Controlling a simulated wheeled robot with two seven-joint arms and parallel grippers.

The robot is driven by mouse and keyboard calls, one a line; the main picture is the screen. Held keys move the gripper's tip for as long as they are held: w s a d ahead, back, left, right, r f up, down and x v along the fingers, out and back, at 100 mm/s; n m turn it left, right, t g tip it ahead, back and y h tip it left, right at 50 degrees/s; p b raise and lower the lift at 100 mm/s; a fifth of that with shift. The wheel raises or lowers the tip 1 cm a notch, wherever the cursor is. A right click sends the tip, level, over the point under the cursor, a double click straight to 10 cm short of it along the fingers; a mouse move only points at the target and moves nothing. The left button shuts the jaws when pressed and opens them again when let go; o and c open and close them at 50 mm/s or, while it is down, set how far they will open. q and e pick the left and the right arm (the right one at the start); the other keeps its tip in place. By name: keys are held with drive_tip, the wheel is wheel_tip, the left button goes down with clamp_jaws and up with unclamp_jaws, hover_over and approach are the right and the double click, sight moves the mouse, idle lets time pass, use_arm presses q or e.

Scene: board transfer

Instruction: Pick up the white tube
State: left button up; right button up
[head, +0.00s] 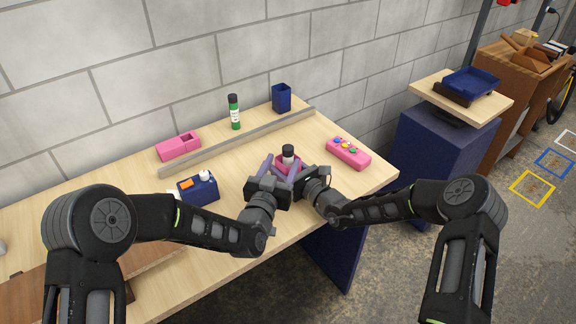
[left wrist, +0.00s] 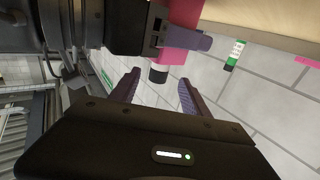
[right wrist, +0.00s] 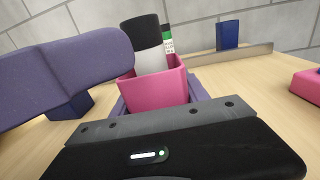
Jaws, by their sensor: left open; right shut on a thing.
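The white tube with a black cap (right wrist: 148,45) stands in a small pink holder (right wrist: 158,88), its lower part hidden inside. The black cap also shows in the head view (head: 288,150). My right gripper (head: 297,171) is shut on the pink holder. My left gripper (head: 270,168) is open beside the holder. In the left wrist view, the tube's dark cap (left wrist: 158,74) appears between the open left fingers, with no clear contact. A purple finger (right wrist: 75,65) reaches toward the tube from the left in the right wrist view.
A green-and-white tube (head: 235,115) and a dark blue cup (head: 282,98) stand behind a grey rail (head: 240,143). A pink box (head: 178,147), a blue box (head: 199,190) and a pink button panel (head: 349,153) are on the table (head: 120,200). A brick wall stands behind.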

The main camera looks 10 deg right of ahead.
sight(286, 155)
use_arm(q)
drive_tip(key=shift+w+d, duration=0.1)
drive_tip(key=shift+w, duration=0.05)
drive_tip(key=shift+x, duration=2.65)
drive_tip(key=shift+d, duration=0.1)
drive_tip(key=shift+c, duration=0.5)
clamp_jaws()
drive_tip(key=shift+r, duration=0.1)
